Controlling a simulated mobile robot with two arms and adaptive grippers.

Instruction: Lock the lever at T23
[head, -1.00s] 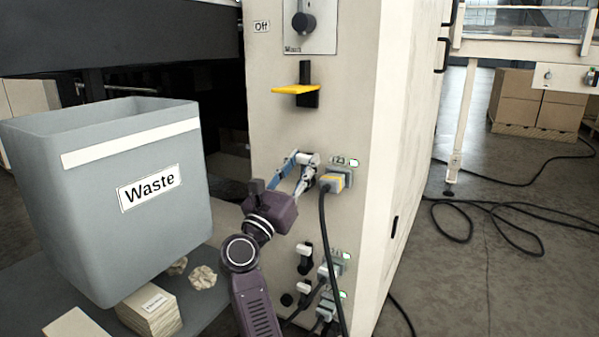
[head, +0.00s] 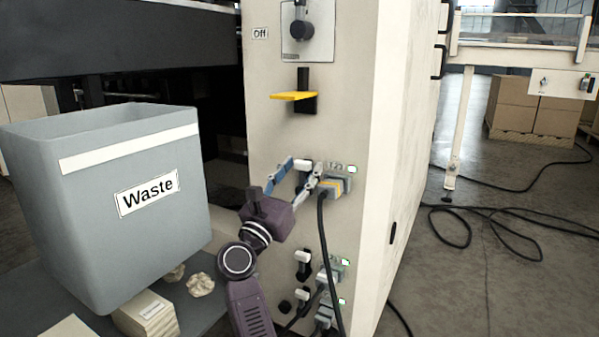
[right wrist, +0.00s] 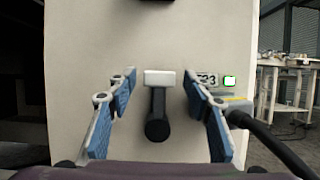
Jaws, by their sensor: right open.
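The T23 lever has a white handle (right wrist: 160,78) on a black arm that hangs down from it. The handle also shows in the head view (head: 303,164), partly among my fingers. The T23 label (right wrist: 206,77) and a lit green lamp (right wrist: 229,82) are right of the lever; a finger covers part of the label. My right gripper (right wrist: 161,84) is open, with one blue-padded finger on each side of the lever and visible gaps to both. It shows in the head view (head: 301,176) in front of the panel. My left gripper is not in view.
A grey plug with a black cable (head: 321,240) is right of the lever. Two similar white-topped levers (head: 303,257) sit lower on the panel. A yellow bracket (head: 294,96) juts out above. A grey waste bin (head: 110,240) stands left of my arm.

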